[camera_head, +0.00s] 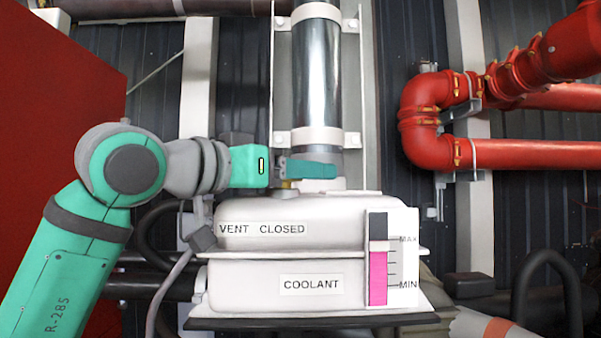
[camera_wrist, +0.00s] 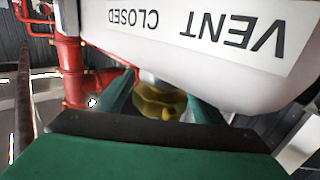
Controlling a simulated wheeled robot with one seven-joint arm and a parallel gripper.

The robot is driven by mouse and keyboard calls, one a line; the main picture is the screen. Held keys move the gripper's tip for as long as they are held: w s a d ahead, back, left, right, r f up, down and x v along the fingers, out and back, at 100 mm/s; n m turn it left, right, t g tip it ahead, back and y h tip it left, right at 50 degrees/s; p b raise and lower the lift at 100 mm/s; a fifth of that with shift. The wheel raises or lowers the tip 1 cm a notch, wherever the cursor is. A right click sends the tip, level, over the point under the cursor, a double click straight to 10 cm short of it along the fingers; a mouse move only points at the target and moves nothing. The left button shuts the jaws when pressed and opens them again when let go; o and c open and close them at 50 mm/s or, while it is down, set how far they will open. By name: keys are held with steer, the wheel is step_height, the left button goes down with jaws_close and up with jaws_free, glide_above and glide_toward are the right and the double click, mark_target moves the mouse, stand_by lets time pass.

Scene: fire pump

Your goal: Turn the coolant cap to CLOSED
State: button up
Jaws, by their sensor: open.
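The white coolant tank (camera_head: 235,275) stands in the middle, with VENT and CLOSED labels (camera_head: 262,229) on its upper front. The labels appear upside down in the wrist view (camera_wrist: 190,25). The coolant cap (camera_wrist: 158,100) is a yellow-brass lobed piece seen between my fingers in the wrist view. Only a sliver of it (camera_head: 288,184) shows in the head view. My gripper (camera_head: 308,169) reaches in level from the left above the tank top. Its jaws are open, with one finger on each side of the cap (camera_wrist: 160,97). I cannot tell whether they touch it, nor which label the cap points to.
A metal cylinder (camera_head: 316,75) rises directly behind and above the cap. A level gauge (camera_head: 378,275) with pink fluid is on the tank's right front. Red pipes (camera_head: 430,120) run at the right. A red panel (camera_head: 60,120) stands at the left.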

steer(key=shift+w+d, duration=0.15)
steer(key=shift+d, duration=0.05)
steer(key=c, duration=1.1)
steer(key=shift+o, duration=0.2)
steer(key=shift+n+t+y, duration=0.3)
steer(key=shift+y, duration=0.1)
steer(key=n+t+y, duration=0.1)
steer(key=y, duration=0.1)
steer(key=a+n+t+y, duration=0.1)
steer(key=n+y, duration=0.1)
steer(key=y, duration=0.1)
steer(key=w+n+t+y, duration=0.1)
steer(key=n+t+y, duration=0.1)
steer(key=shift+a, duration=0.3)
steer(key=n+y, duration=0.1)
steer(key=y, duration=0.1)
steer(key=a+n+y, duration=0.1)
steer(key=n+y, duration=0.2)
steer(key=y, duration=0.1)
steer(key=shift+w+a+t+y, duration=0.1)
steer(key=shift+a+t+y, duration=0.15)
steer(key=shift+t+y, duration=0.05)
steer(key=shift+a+n+y, duration=0.2)
steer(key=shift+n+y, duration=0.4)
steer(key=shift+y, duration=0.15)
steer(key=shift+a+n+y, duration=0.2)
steer(key=shift+n+y, duration=0.4)
steer(key=shift+y, duration=0.15)
steer(key=shift+a, duration=0.1)
